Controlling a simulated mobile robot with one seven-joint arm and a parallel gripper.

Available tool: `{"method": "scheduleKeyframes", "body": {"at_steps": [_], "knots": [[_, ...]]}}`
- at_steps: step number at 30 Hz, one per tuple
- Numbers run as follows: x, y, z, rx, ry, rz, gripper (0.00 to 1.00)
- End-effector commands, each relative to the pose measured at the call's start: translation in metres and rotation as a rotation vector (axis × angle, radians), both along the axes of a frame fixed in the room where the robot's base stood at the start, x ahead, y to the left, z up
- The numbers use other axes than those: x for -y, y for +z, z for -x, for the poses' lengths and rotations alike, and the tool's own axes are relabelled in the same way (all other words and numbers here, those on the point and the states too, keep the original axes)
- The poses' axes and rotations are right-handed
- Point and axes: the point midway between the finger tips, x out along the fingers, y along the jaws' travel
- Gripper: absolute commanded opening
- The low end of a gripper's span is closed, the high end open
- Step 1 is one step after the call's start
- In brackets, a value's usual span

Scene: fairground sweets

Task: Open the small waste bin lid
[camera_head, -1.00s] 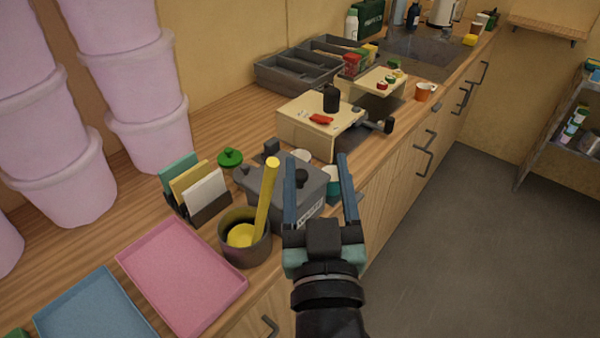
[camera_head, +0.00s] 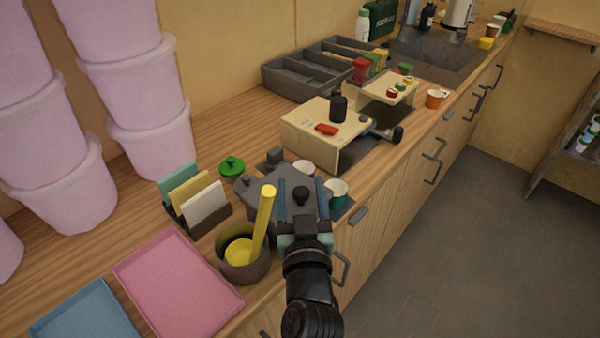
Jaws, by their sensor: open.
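The small waste bin seems to be the dark grey box (camera_head: 262,204) with a flat grey lid and a round black knob (camera_head: 300,195), near the counter's front edge. The lid looks closed. My gripper (camera_head: 302,184) is open, with its two blue-grey fingers over the front of the bin. In the picture the black knob shows between the fingers. I cannot tell whether the fingers touch the lid or the knob. My gripper and wrist hide the bin's front.
A dark pot (camera_head: 243,265) with a yellow handle stands close to the left of my gripper. White (camera_head: 304,168) and teal (camera_head: 338,192) cups stand behind and right of the bin. A card holder (camera_head: 195,205) and pink tray (camera_head: 172,285) lie left.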

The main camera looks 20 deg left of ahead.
Motion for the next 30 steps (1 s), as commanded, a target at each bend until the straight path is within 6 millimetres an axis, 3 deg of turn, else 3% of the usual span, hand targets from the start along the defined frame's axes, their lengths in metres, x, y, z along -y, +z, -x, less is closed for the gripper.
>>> {"method": "scheduleKeyframes", "body": {"at_steps": [6,17,28,30], "knots": [[-0.010,0.001,-0.018,0.000,0.002,0.000,0.66],[-0.011,0.000,-0.022,0.001,0.001,0.000,0.66],[-0.011,0.000,-0.022,0.000,0.000,0.000,0.01],[-0.011,0.000,-0.022,0.000,0.000,0.000,0.00]]}}
